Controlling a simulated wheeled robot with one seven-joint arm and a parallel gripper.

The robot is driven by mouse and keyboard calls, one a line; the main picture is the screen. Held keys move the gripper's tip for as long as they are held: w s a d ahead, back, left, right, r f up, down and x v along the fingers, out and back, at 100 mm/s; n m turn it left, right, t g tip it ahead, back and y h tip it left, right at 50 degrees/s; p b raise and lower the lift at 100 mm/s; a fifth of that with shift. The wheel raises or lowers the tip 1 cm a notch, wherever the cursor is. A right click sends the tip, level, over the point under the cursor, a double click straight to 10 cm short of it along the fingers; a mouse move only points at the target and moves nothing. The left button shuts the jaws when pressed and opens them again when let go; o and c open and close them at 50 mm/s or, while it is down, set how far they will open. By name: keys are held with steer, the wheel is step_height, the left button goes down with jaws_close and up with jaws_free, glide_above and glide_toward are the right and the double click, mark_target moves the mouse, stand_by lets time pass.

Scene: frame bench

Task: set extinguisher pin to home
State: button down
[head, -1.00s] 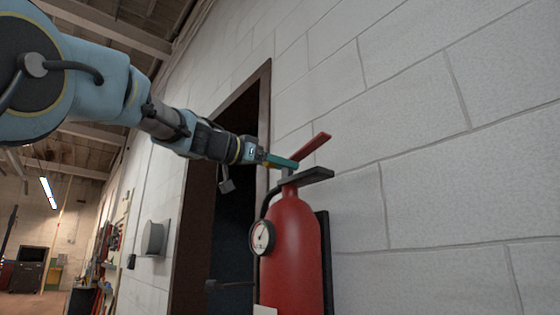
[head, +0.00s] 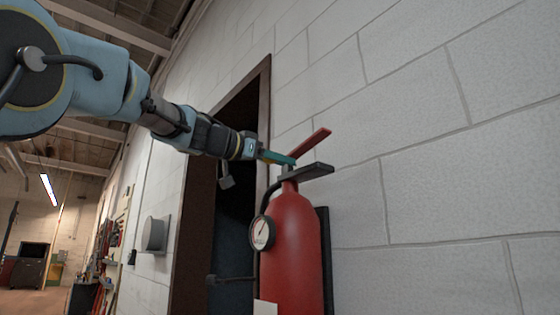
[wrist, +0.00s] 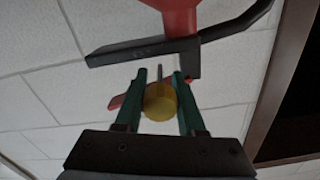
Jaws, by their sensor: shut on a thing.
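The red fire extinguisher (head: 292,240) stands upright against the wall in the head view, with a black handle (head: 312,172) and a raised red lever (head: 312,142) on top. My gripper (head: 292,160) reaches in from the left, its green fingers at the gap between lever and handle. In the wrist view, my gripper (wrist: 159,74) has its two fingers on either side of a yellow round piece (wrist: 160,103) and a thin grey piece, seemingly the extinguisher pin (wrist: 159,76). The pin is hidden in the head view. How deep it sits in the handle cannot be told.
A pressure gauge (head: 262,232) and black hose are on the extinguisher's left side. A dark doorway with a brown frame (head: 265,105) lies behind my arm. The block wall (head: 440,150) is close behind the extinguisher. Open room shows at the far left.

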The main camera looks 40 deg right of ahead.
stand_by(0.8)
steer(key=shift+s+d+f+b, duration=0.1)
steer(key=shift+d+b, duration=0.45)
steer(key=shift+d, duration=0.95)
steer(key=c, duration=0.5)
jaws_free()
steer(key=shift+d, duration=0.15)
steer(key=a+b, duration=0.5)
steer(key=a, duration=0.5)
steer(key=shift+w+a, duration=0.3)
steer(key=shift+a, duration=0.1)
